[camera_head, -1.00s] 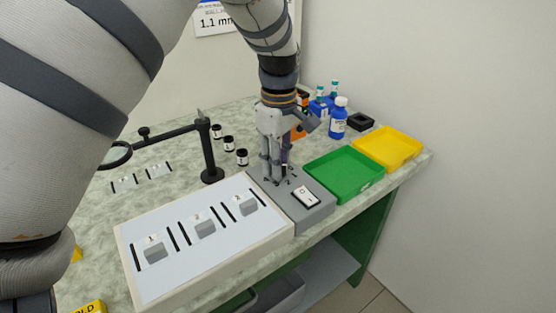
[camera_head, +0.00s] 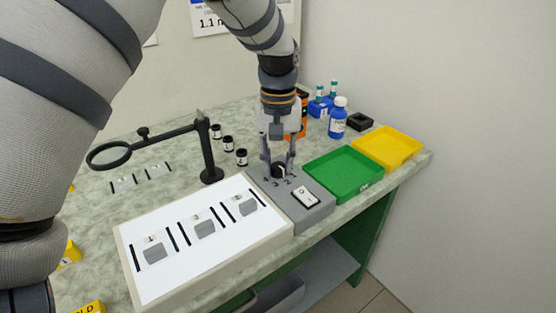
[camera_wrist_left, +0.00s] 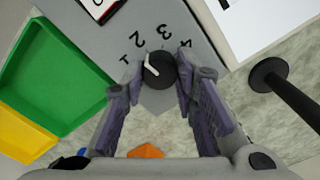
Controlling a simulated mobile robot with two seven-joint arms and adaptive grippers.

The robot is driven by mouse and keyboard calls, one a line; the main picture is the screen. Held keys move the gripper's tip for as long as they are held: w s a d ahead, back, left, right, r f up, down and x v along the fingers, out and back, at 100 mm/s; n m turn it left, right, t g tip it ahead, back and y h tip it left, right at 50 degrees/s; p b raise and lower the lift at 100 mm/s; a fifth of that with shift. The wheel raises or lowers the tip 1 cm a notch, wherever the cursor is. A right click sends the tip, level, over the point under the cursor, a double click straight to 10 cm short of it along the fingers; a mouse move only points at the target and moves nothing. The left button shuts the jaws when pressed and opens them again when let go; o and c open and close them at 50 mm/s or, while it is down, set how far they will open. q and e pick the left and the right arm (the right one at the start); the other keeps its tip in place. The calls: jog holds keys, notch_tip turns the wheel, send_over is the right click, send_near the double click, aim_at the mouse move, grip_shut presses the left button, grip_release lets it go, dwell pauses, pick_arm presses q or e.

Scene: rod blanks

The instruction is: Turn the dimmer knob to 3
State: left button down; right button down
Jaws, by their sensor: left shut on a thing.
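The black dimmer knob (camera_head: 279,171) sits on the grey control box (camera_head: 313,214), beside the white light panel. My left gripper (camera_head: 278,168) points down with its fingers on either side of the knob, shut on it. In the left wrist view the knob (camera_wrist_left: 158,70) sits between the tips of my left gripper (camera_wrist_left: 152,86). Its white pointer is aimed to the upper left, apparently between the printed 1 and 2. The numerals 1 to 4 (camera_wrist_left: 160,40) curve around it. My right gripper is not in view.
The lit panel (camera_head: 165,278) carries several small grey blocks. A green tray (camera_head: 344,181) and yellow tray (camera_head: 388,166) are to the right. A magnifier stand (camera_head: 211,174) and small black-capped vials (camera_head: 228,143) stand behind the panel.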

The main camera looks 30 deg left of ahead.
aim_at(278, 165)
pick_arm(q)
jog(key=m, duration=0.5)
jog(key=shift+m, duration=2.5)
jog(key=c, duration=1.3)
grip_release()
notch_tip(278, 165, up, 12)
